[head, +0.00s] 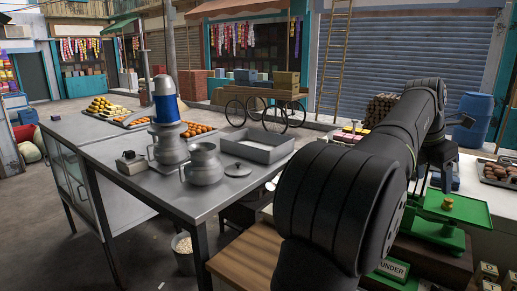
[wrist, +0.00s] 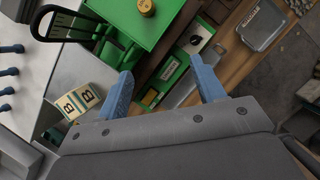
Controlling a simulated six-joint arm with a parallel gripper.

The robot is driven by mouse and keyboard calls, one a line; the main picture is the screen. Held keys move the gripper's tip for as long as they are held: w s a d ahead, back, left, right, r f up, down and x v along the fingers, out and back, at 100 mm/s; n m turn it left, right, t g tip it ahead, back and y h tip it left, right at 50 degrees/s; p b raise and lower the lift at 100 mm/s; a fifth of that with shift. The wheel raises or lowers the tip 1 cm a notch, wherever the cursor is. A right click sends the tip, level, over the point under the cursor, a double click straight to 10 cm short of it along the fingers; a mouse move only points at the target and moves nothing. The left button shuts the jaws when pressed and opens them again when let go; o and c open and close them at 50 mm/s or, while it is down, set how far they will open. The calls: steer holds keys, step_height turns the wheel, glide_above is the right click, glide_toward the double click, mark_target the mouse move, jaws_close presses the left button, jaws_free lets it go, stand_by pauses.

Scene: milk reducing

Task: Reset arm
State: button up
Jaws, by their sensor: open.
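My gripper (wrist: 164,92) shows in the wrist view with its two blue fingers spread apart and nothing between them. Below it lie a green scale (wrist: 130,25) with a brass weight (wrist: 147,8) on it and a green box (wrist: 172,72). In the head view my black arm reaches across the right side, and the gripper's fingertips cannot be made out there. The green scale (head: 455,208) also shows in the head view, under the far end of the arm, apart from it.
Letter blocks (wrist: 80,102) lie beside the scale. A wooden cart (head: 265,92) and ladder (head: 335,50) stand behind.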

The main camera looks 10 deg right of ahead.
steer(key=w+r+n+t, duration=0.1)
steer(key=w+r+n, duration=0.2)
steer(key=w+r, duration=0.3)
steer(key=shift+n, duration=0.3)
steer(key=w+a+f, duration=0.1)
steer(key=w+f, duration=0.1)
steer(key=w, duration=0.1)
steer(key=w+f, duration=0.2)
steer(key=w, duration=0.1)
steer(key=w+a+f, duration=0.1)
steer(key=w+f, duration=0.2)
steer(key=shift+w+a, duration=0.3)
steer(key=shift+a, duration=0.05)
steer(key=shift+o, duration=0.5)
stand_by(1.8)
